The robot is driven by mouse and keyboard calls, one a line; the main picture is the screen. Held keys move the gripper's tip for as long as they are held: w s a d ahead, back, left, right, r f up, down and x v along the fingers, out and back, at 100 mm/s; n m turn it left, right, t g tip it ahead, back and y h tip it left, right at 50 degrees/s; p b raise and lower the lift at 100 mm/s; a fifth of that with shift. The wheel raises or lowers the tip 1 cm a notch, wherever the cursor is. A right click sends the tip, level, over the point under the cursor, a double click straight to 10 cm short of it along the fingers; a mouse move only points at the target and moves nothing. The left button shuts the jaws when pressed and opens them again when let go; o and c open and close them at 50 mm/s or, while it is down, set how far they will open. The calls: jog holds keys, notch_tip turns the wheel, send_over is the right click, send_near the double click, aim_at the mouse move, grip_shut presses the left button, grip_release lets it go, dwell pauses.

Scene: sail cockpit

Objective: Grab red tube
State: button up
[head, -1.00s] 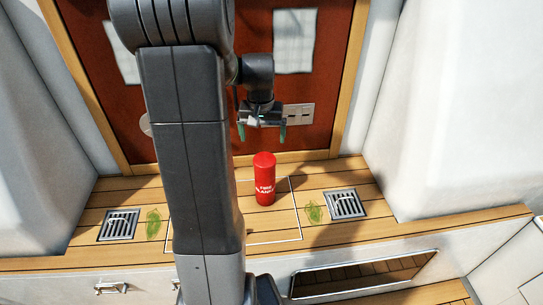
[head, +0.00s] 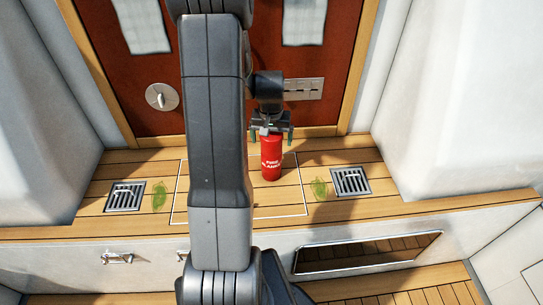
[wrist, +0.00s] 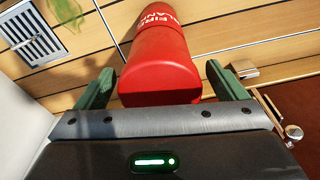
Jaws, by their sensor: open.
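The red tube (head: 271,160), with white lettering, stands upright on the wooden deck in the head view. Its upper end is near my gripper (head: 271,135). In the wrist view the red tube (wrist: 165,65) lies between the two green fingers of my gripper (wrist: 160,85), with a gap showing at each side near the fingertips. My gripper is open. The lower near part of the tube is hidden behind the gripper body in the wrist view.
Metal drain grates sit on the deck at left (head: 125,197) and right (head: 351,181). A red-brown door (head: 165,110) with a wooden frame stands close behind the tube. White walls rise at both sides. The deck around the tube's base is clear.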

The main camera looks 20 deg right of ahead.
jog(key=shift+f, duration=0.35)
jog(key=shift+w+r, duration=0.1)
jog(key=c, duration=1.8)
